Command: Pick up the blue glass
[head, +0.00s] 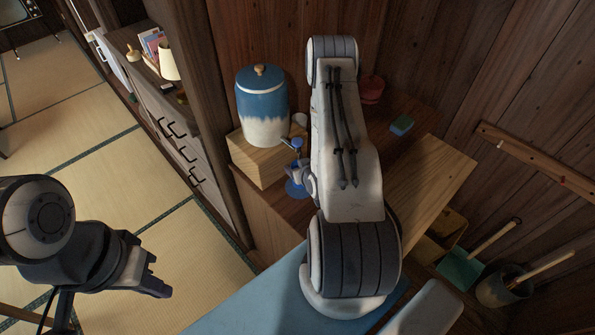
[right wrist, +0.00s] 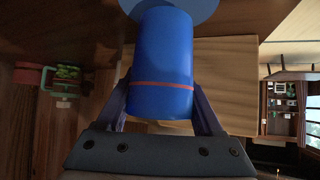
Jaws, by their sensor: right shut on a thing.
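The blue glass (right wrist: 160,65) is a blue cylinder with a thin red band, seen close up in the right wrist view. My right gripper (right wrist: 160,108) is shut on it, with one dark finger on each side. In the head view my right gripper (head: 300,170) is beside the wooden box, mostly hidden behind my own arm. A blue round shape (head: 297,188) shows just under it there. Whether the glass touches the surface below, I cannot tell. My left gripper (head: 152,274) hangs over the tatami floor at the left, away from the glass; its finger gap is unclear.
A blue and white lidded jar (head: 262,108) stands on a wooden box (head: 258,160) close to the right gripper. A red object (head: 371,90) and a blue-green sponge-like block (head: 402,125) are on the wooden counter (head: 434,170). Wooden walls close in behind.

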